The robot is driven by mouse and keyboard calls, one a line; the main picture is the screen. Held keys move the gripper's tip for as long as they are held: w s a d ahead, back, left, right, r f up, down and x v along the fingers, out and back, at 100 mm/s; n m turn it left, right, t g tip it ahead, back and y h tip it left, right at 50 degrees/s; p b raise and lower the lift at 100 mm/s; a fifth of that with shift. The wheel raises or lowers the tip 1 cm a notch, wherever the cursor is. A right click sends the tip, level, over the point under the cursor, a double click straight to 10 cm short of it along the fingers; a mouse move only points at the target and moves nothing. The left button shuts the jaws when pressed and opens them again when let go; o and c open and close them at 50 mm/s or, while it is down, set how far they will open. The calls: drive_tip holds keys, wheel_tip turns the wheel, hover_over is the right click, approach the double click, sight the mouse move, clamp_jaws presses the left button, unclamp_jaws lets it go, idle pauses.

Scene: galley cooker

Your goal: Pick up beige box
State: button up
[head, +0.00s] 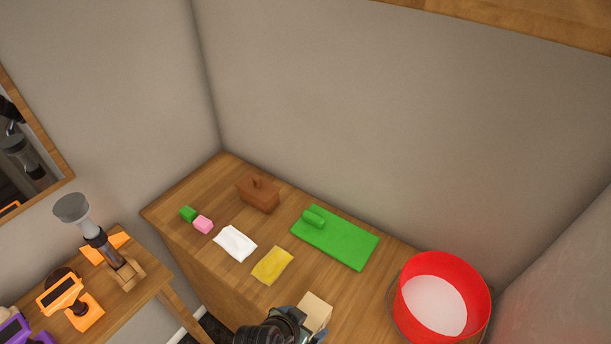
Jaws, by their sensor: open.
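The beige box (316,311) sits at the bottom of the head view, near the front of the wooden counter. My gripper (296,323) is a dark shape at the bottom edge, just left of and partly in front of the box. My gripper is open. Its fingers are small and mostly cut off by the frame, so I cannot tell whether they touch the box or are around it. The lower part of the box is hidden.
A yellow cloth (272,265), white cloth (235,243), green mat (345,247) with a green roll, brown lidded box (258,195), and pink (203,225) and green (188,213) blocks lie beyond. A red tub (405,297) stands right. Walls close the back.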

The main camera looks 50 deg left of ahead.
sight(310, 319)
drive_tip(key=shift+x, duration=2.05)
drive_tip(key=c, duration=1.4)
